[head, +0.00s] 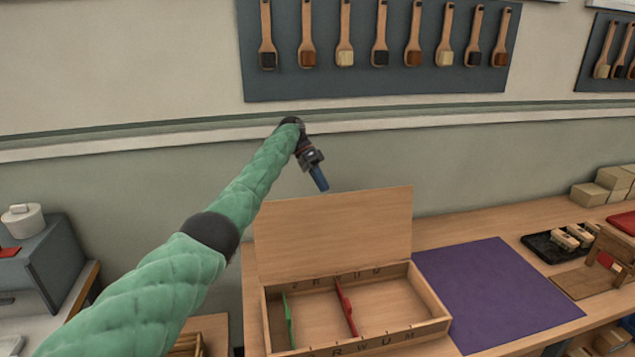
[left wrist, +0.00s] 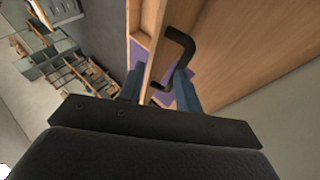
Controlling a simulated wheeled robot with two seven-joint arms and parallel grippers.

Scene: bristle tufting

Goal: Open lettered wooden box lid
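The lettered wooden box (head: 437,325) stands on the bench with its lid (head: 335,232) raised, roughly upright at the back. Letters show along its front and back rims. Inside are a green divider (head: 289,318) and a red divider (head: 347,305). My left gripper (head: 321,186) is at the lid's top edge, its blue fingers pointing down. In the left wrist view the fingers (left wrist: 159,88) are apart, with a black handle (left wrist: 184,46) on the wood reaching between them. I cannot tell whether a finger touches it. My right gripper is not in view.
A purple mat (head: 495,292) lies right of the box. Beyond it are a black tray (head: 541,248) with small blocks and a wooden stand (head: 610,250). Brushes (head: 380,40) hang on a wall board. A grey cabinet (head: 50,265) stands at the left.

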